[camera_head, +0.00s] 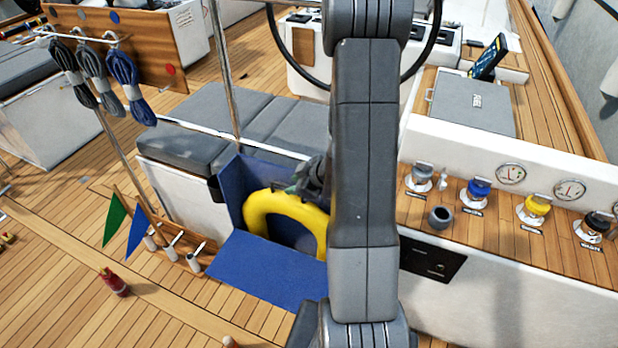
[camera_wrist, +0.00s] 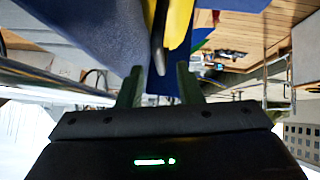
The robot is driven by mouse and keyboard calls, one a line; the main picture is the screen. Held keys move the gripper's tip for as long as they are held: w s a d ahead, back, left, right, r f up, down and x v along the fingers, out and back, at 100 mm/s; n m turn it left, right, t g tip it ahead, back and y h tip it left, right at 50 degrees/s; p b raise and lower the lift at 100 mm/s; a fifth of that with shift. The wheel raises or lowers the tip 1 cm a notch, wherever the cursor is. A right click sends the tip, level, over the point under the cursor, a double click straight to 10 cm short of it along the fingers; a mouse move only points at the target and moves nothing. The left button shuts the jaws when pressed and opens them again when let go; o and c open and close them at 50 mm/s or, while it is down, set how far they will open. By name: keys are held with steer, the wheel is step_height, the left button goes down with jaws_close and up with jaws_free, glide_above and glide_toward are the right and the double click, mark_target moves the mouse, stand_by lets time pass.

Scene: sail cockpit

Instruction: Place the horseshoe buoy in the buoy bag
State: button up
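The yellow horseshoe buoy (camera_head: 262,205) stands arch-up at the blue buoy bag (camera_head: 265,272), against the bag's upright back panel. The bag's front flap slopes down toward the deck and hides the buoy's lower left end. My arm hides the buoy's right side. My gripper (camera_head: 312,180) is at the top of the buoy, mostly hidden behind my arm in the head view. In the wrist view, my gripper's (camera_wrist: 160,86) two fingers are apart, with the yellow buoy (camera_wrist: 181,22) just beyond and between them. Contact cannot be told.
A grey-cushioned bench (camera_head: 225,130) lies behind the bag. A wooden rack with green and blue flags (camera_head: 137,233) stands left. A console (camera_head: 490,220) with knobs and gauges is right. A metal post (camera_head: 222,70) rises behind. Deck at the front left is mostly clear.

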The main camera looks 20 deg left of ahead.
steer(key=p+v, duration=0.1)
steer(key=v, duration=0.7)
stand_by(1.1)
